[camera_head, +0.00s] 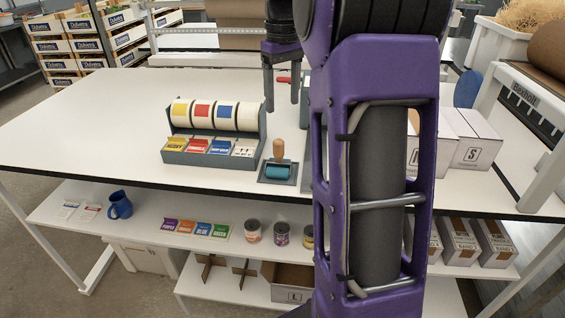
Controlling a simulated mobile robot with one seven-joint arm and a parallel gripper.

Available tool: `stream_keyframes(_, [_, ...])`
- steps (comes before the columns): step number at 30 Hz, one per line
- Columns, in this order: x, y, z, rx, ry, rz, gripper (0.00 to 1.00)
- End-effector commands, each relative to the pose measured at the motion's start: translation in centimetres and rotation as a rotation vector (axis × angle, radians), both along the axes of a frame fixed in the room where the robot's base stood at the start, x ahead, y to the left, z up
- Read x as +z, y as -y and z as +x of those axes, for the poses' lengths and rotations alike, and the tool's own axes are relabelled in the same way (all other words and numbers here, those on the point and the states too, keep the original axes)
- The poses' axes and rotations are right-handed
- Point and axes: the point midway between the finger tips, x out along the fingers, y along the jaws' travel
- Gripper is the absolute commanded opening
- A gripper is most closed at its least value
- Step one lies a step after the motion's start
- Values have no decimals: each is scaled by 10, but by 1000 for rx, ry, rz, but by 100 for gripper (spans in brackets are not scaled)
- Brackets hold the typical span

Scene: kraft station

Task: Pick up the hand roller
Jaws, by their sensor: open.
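The hand roller (278,162) has a teal roller and a tan wooden handle pointing up. It rests on a small dark grey tray (263,180) near the front edge of the white table. My gripper (282,106) points down above and behind the roller, with its two dark fingers apart and nothing seen between them. It is clear of the roller's handle. My purple arm hides the table just right of the roller.
A grey dispenser (171,152) with several tape rolls and coloured cards stands left of the roller. White boxes (473,150) stand at the right. The table's left part (90,115) is clear. A lower shelf (150,225) holds a blue mug (119,206) and several cans.

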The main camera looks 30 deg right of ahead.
Motion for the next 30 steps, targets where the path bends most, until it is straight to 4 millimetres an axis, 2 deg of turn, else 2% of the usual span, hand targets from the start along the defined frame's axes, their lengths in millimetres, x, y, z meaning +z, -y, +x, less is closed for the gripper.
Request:
stream_keyframes(1, [-15, 0, -1, -1, -3, 1, 70])
stream_keyframes(3, [-31, 0, -1, -1, -3, 1, 70])
stream_keyframes(10, [-77, 0, 0, -2, -1, 1, 70])
stream_keyframes(20, [-104, -2, 3, -2, 1, 0, 70])
stream_keyframes(27, [-138, -6, 10, -2, 0, 0, 70])
stream_keyframes(30, [-146, -6, 10, -2, 1, 0, 70])
